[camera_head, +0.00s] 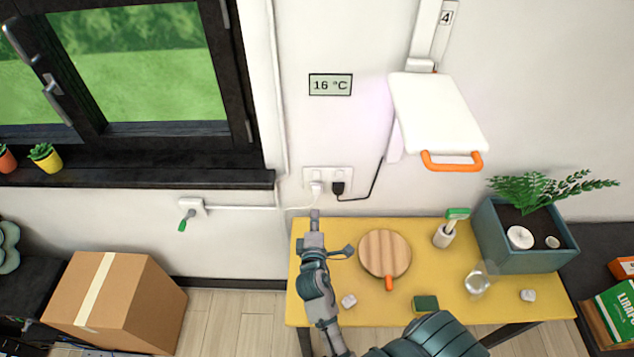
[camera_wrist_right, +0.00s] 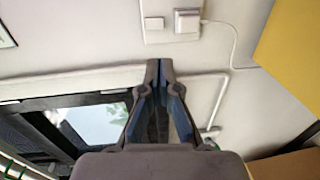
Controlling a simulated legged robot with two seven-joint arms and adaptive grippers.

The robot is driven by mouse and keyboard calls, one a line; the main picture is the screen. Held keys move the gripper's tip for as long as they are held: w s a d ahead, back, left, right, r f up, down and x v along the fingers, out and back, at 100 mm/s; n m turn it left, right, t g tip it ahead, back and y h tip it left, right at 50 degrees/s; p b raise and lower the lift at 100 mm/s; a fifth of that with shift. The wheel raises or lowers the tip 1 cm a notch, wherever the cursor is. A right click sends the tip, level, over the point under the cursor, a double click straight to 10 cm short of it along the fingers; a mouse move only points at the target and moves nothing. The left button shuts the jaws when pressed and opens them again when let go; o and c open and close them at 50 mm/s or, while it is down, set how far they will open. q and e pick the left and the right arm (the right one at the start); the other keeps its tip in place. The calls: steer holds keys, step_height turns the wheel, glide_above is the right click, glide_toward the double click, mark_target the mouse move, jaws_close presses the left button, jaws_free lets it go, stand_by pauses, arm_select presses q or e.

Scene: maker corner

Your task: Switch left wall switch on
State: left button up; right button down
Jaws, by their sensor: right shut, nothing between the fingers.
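The white wall switch plate (camera_head: 328,179) is above the back left of the yellow table in the head view. It has two small rockers side by side, the left switch (camera_head: 316,174) and the right one. A white plug (camera_head: 316,187) sits below the left switch and a black plug (camera_head: 338,188) below the right. I cannot tell the rocker's position. My right gripper (camera_head: 314,214) is shut and empty, just below the plate in the picture. In the right wrist view the shut fingertips (camera_wrist_right: 160,62) appear apart from the left switch (camera_wrist_right: 154,23). My left gripper is out of view.
The yellow table (camera_head: 450,240) holds a round wooden board (camera_head: 384,253), a brush holder (camera_head: 443,235), a glass (camera_head: 477,282) and a planter (camera_head: 525,245). A white panel with an orange handle (camera_head: 452,163) juts from the wall at the right. A cardboard box (camera_head: 125,300) stands left.

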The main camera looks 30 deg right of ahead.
steer(key=p, duration=0.2)
glide_toward(317, 178)
steer(key=x, duration=0.6)
steer(key=shift+w+f, duration=0.1)
steer(key=shift+w, duration=0.1)
steer(key=shift+w+a, duration=0.1)
steer(key=shift+w, duration=0.3)
steer(key=shift+a, duration=0.1)
steer(key=shift+w+d+f+b, duration=0.1)
steer(key=shift+d+b, duration=0.25)
steer(key=shift+d, duration=0.3)
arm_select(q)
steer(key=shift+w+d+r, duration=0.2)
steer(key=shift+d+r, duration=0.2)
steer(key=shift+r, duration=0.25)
